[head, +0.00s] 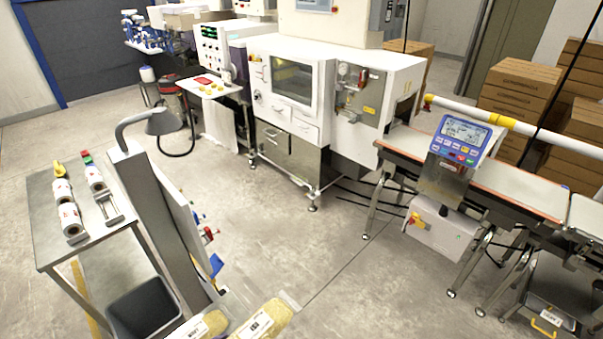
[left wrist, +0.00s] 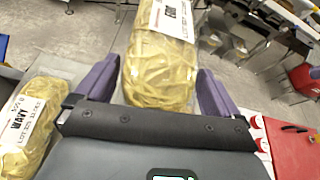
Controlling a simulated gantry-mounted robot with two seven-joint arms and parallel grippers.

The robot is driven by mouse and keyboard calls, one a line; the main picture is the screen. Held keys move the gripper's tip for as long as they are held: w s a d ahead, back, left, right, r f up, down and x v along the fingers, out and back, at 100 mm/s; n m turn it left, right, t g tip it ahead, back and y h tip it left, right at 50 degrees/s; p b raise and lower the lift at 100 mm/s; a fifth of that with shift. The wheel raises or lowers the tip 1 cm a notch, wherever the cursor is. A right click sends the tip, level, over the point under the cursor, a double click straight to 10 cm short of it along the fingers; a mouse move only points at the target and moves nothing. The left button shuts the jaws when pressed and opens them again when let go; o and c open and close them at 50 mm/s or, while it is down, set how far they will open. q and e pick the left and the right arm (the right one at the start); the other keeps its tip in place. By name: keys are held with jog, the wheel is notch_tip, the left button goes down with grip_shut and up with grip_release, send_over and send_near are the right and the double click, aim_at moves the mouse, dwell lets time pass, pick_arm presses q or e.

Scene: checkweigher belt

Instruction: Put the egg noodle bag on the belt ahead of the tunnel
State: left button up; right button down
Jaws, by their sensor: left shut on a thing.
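My left gripper (left wrist: 158,92) shows in the left wrist view with its purple fingers on either side of a clear bag of yellow noodles (left wrist: 158,68). It is shut on this bag. A second noodle bag (left wrist: 30,125), with a similar label, lies to the left of the gripper. In the head view two noodle bags (head: 262,316) show at the bottom edge. The belt (head: 515,185) runs at the right, and a white cabinet with an opening (head: 404,108), possibly the tunnel, stands at its far-left end. My right gripper is not in view.
A blue control display (head: 461,137) stands at the belt's near side. A yellow-and-white rail (head: 500,121) runs behind the belt. A steel table (head: 45,225) with rolls is at the left. Cardboard boxes (head: 525,85) are stacked behind.

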pick_arm(q)
jog(key=shift+n+t+y, duration=0.8)
jog(key=shift+n, duration=0.1)
jog(key=d+r+p, duration=0.1)
jog(key=r, duration=0.1)
jog(key=d+r+p, duration=0.1)
jog(key=r, duration=0.2)
jog(key=d+r+p, duration=0.1)
jog(key=r+p, duration=0.1)
jog(key=r, duration=0.1)
jog(key=shift+d+r, duration=0.1)
jog(key=shift+d, duration=0.3)
notch_tip(320, 180, up, 6)
jog(key=r+n+t+y+p, duration=0.1)
jog(key=n+t+y+p, duration=0.1)
jog(key=n+y+p, duration=0.15)
jog(key=a+n+y+p, duration=0.1)
jog(key=a+n+y, duration=0.3)
jog(key=a, duration=0.3)
jog(key=shift+r+t+y, duration=0.3)
jog(key=shift+t+y, duration=0.1)
jog(key=shift+y, duration=0.05)
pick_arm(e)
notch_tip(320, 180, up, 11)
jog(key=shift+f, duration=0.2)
